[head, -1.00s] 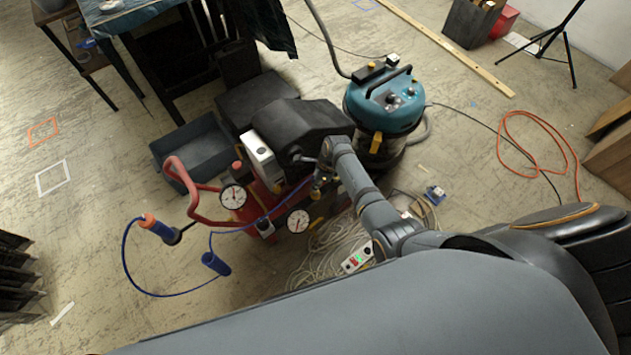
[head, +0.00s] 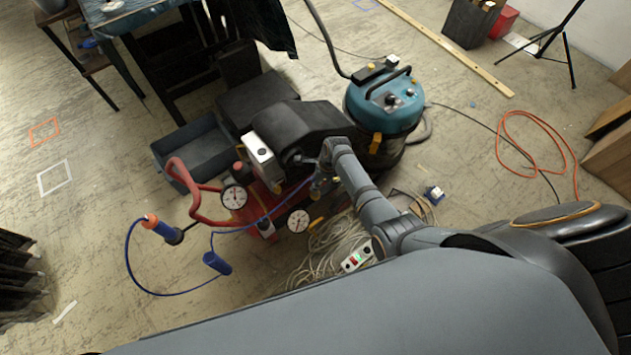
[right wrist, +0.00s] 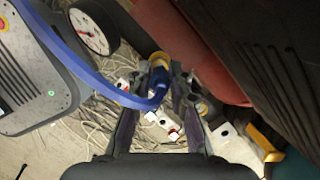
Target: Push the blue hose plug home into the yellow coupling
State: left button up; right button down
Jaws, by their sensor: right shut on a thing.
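In the right wrist view the blue hose plug (right wrist: 152,98) lies between the fingers of my right gripper (right wrist: 154,92), which is shut on it. The blue hose runs from the plug to the upper left. The yellow coupling (right wrist: 158,60) shows just beyond the plug, roughly in line with it. The plug's front end meets or overlaps the coupling in this view, so I cannot tell how deep it sits. In the head view my right gripper (head: 319,180) is small and dark beside the red compressor (head: 262,192), and plug and coupling are hard to make out. My left gripper is not in view.
Pressure gauges (head: 234,197) and a red handle (head: 180,180) stand left of the gripper. A teal vacuum (head: 384,100) stands behind my right arm. Loose pale rope (head: 330,240) lies below. A blue hose loop (head: 135,275) lies on open floor at left.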

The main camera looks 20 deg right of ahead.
dwell(0.7)
jog(key=shift+f, duration=0.25)
dwell(0.4)
jog(key=shift+p, duration=0.3)
jog(key=shift+s+p, duration=0.1)
jog(key=shift+p, duration=0.55)
dwell(1.1)
jog(key=shift+f, duration=0.2)
jog(key=shift+s, duration=0.1)
jog(key=shift+f, duration=0.1)
dwell(0.6)
jog(key=shift+s, duration=0.1)
